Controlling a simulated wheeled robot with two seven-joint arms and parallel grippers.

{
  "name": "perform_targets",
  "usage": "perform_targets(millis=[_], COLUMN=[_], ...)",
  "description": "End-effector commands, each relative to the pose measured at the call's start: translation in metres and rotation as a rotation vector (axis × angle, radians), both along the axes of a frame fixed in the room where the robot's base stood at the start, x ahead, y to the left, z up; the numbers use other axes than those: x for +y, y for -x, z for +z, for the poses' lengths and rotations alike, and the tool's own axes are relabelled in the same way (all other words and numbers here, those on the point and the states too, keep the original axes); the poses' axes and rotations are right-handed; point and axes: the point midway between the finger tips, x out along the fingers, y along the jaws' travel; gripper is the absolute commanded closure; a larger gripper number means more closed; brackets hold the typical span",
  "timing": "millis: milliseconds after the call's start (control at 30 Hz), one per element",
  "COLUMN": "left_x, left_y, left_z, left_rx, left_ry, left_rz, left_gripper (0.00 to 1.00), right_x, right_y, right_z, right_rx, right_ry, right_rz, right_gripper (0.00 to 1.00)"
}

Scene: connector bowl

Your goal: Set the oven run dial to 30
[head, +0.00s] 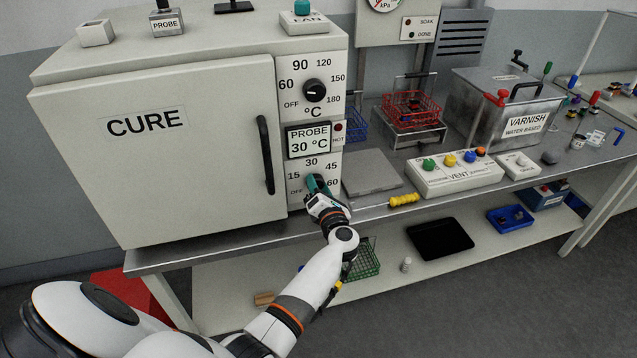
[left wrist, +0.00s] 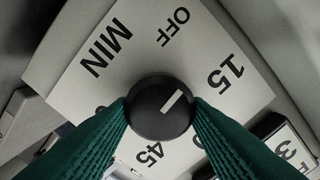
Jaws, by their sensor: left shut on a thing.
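The oven run dial (left wrist: 150,112) is a round black knob with a white pointer line on a pale plate. In the left wrist view the pointer lies between OFF and 15, closer to 15. The 30 mark is hidden there, but shows above the dial in the head view. My left gripper (head: 316,184) has its teal fingers shut on the knob from both sides, also seen in the left wrist view (left wrist: 161,112). In the head view the fingers mostly cover the knob. The oven (head: 190,165) is closed. My right gripper is not in view.
The upper temperature dial (head: 314,91) and the probe display (head: 309,142), reading 30 °C, are above my gripper. The door handle (head: 265,155) is close on the left. A grey plate (head: 371,173) and a yellow-handled tool (head: 404,199) lie to the right.

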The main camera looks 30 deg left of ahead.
Motion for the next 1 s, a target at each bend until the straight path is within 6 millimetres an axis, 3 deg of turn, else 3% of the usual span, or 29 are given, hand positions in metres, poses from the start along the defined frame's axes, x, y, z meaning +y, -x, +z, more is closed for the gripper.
perform_targets(millis=[1000], left_x=[-0.002], left_y=[-0.001], left_z=[-0.003], left_rx=[0.738], left_ry=[-0.625], left_rz=[-0.003], left_gripper=[0.8], right_x=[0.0], right_y=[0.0], right_z=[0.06], right_rx=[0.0], right_ry=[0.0], right_rz=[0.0], right_gripper=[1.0])
